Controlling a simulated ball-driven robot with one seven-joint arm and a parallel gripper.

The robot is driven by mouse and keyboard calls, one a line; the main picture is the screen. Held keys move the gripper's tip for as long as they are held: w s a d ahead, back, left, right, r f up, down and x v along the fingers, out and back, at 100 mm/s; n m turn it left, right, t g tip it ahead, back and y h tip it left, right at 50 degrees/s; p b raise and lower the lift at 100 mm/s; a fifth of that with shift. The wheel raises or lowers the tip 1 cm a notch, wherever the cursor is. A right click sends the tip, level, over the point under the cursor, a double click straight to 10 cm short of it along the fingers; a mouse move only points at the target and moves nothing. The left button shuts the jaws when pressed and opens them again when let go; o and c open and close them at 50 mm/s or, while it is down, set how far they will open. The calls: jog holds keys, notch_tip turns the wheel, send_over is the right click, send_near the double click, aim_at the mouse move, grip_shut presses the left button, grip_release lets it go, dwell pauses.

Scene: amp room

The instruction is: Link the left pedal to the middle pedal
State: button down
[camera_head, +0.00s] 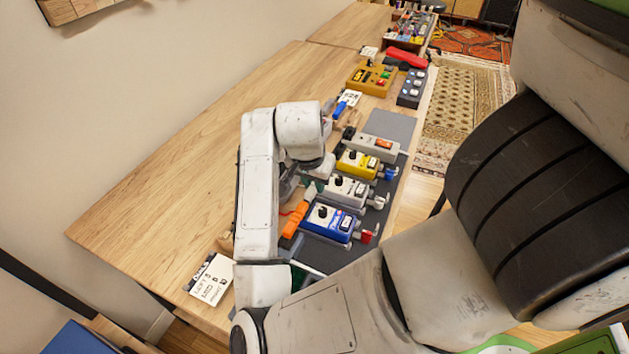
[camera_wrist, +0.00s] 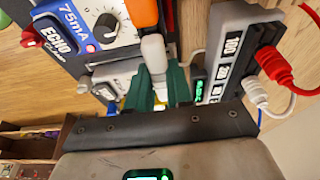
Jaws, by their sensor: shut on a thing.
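A blue pedal (camera_head: 330,222), a white pedal (camera_head: 345,192) and a yellow pedal (camera_head: 358,164) sit in a row on the dark pedalboard (camera_head: 318,254). The wrist view shows a blue-and-white pedal (camera_wrist: 92,27) at upper left and part of a white pedal (camera_wrist: 112,75) below it. My gripper (camera_wrist: 159,88) has dark green fingers shut on a white plug (camera_wrist: 153,52) beside these pedals. An orange plug (camera_head: 295,219) lies by the blue pedal, and an orange part (camera_wrist: 142,12) shows above the white plug. My fingers hide the white plug's tip, so I cannot tell whether it is seated.
A grey power box (camera_wrist: 226,52) with red and white plugs is close on the right in the wrist view. A grey pedal (camera_head: 372,146) stands beyond the yellow one. A label card (camera_head: 211,279) lies at the near end. The wooden tabletop (camera_head: 180,185) is clear at left.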

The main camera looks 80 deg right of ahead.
dwell(0.3)
jog(key=c, duration=0.5)
grip_release()
jog(key=shift+r+p, duration=3)
jog(key=shift+r, duration=0.5)
jog(key=shift+s+f, duration=0.1)
